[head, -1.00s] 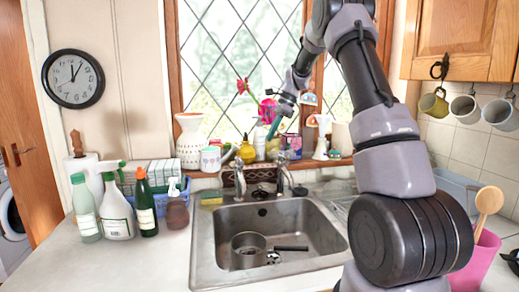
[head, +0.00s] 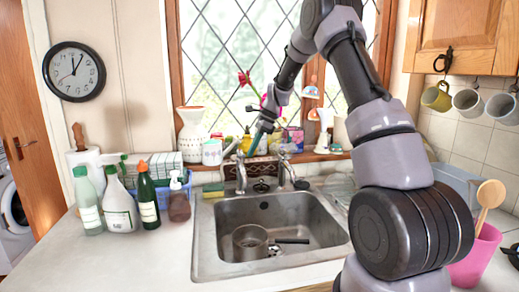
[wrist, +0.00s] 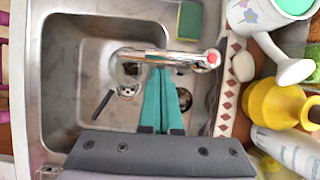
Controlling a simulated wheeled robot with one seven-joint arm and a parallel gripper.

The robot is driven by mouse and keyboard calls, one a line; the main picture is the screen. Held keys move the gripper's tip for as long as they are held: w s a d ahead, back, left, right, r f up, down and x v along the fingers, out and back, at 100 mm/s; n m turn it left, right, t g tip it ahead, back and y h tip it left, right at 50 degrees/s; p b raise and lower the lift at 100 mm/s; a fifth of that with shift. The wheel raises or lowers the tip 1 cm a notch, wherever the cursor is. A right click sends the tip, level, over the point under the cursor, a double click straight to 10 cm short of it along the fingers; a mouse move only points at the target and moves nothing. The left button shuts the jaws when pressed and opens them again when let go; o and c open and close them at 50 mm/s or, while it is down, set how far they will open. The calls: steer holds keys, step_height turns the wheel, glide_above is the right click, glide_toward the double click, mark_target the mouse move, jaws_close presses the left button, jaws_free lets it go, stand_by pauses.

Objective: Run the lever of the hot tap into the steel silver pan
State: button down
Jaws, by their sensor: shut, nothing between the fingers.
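The steel silver pan (head: 248,241) sits in the sink, its dark handle (head: 292,240) pointing right. In the wrist view the pan is partly hidden under the tap, and its handle (wrist: 103,104) shows. The left tap (head: 240,177) is chrome; in the wrist view this tap (wrist: 180,58) carries a red mark at its wall end, and its spout reaches over the pan. My gripper (head: 251,154) is shut and empty, pointing down just above and beside this tap. In the wrist view its teal fingertips (wrist: 163,70) are at the tap body; I cannot tell if they touch. No water shows.
A second tap (head: 285,167) stands to the right. A sponge (head: 213,189) lies at the sink's back left corner. A white watering can (head: 213,152) and other items crowd the sill behind. Bottles (head: 147,203) stand left; a pink cup (head: 474,257) stands right.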

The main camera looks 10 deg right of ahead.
steer(key=shift+a, duration=0.3)
steer(key=shift+s+a+r, duration=0.15)
steer(key=shift+a, duration=0.45)
steer(key=shift+d, duration=0.1)
